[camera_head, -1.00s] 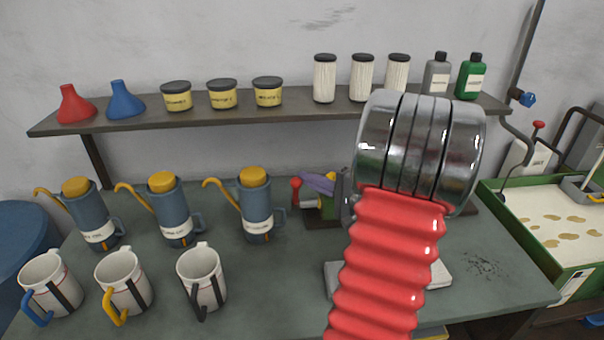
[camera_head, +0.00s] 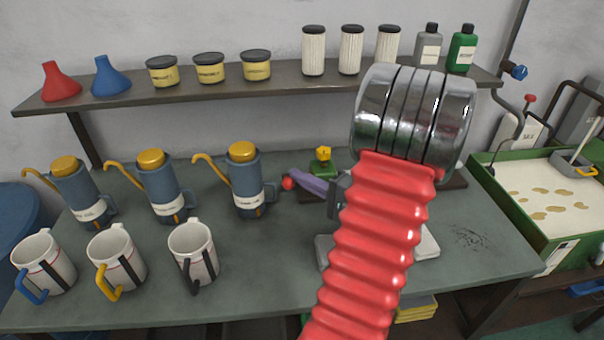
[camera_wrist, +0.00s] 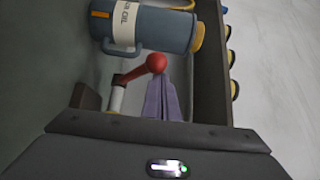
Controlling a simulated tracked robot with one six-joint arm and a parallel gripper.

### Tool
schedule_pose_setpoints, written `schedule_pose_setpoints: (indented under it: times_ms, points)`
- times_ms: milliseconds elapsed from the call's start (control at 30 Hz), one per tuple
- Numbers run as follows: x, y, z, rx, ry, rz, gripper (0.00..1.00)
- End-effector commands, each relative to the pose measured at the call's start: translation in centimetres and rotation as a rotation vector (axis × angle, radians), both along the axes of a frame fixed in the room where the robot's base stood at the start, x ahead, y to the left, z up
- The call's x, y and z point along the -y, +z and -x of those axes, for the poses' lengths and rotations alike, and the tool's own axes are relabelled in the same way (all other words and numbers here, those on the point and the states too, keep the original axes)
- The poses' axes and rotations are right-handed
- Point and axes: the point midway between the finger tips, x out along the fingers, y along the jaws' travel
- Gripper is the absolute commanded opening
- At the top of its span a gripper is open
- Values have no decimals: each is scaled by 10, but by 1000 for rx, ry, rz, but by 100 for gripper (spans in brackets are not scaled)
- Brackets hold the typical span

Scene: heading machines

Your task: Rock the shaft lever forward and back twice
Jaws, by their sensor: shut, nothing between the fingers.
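The shaft lever has a red ball knob (camera_head: 287,183), seen just left of my fingertips in the head view. A green body with a yellow top (camera_head: 322,160) stands behind my fingers there. My gripper (camera_head: 302,182) has purple fingers, shut with nothing between them, reaching left to the knob. In the wrist view the red knob (camera_wrist: 156,63) sits at the ends of my fingers (camera_wrist: 162,84) and appears to touch them; its rod slants down to the left. The lower part of the lever is hidden behind my gripper in the head view.
Blue oil pots with yellow lids (camera_head: 245,183) stand left of the lever, the nearest one close by. Mugs (camera_head: 193,253) stand in front of them. A shelf (camera_head: 190,93) with jars and bottles runs behind. A green sand-filled box (camera_head: 490,190) is at right.

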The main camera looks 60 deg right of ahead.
Motion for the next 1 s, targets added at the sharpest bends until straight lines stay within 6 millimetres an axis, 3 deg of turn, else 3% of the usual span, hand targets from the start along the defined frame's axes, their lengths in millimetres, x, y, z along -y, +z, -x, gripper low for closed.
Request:
schedule_pose_setpoints:
  times_ms: [567, 1000]
  points:
    - [1, 0, 6, 0, -3, 0, 0]
    - [-1, -2, 56, -1, -6, 0, 0]
